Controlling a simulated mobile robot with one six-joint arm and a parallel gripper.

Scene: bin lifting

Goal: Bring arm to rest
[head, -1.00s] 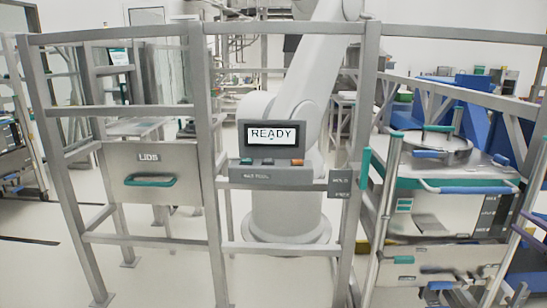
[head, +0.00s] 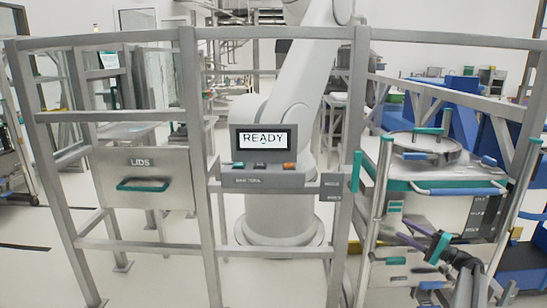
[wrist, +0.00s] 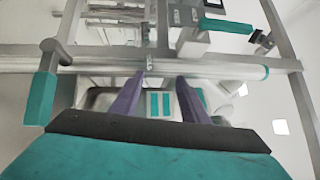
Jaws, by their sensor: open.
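My gripper (head: 406,241) shows at the lower right of the head view, in front of the steel cart. Its two purple fingers point left, and a teal body and dark arm links lie behind them. In the wrist view my gripper (wrist: 161,76) is open, with its fingers apart and nothing seen between them. A round metal rail (wrist: 210,69) crosses just beyond the fingertips there; I cannot tell whether they touch it. The steel cart (head: 425,214) has a teal-edged top bearing a round lidded vessel (head: 424,146).
A metal guard frame (head: 290,33) spans the front. It carries a console (head: 262,178) reading READY and a LIDS box (head: 143,178) with a teal handle. A large white robot arm (head: 290,100) stands behind it. Open floor (head: 30,265) shows at the lower left.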

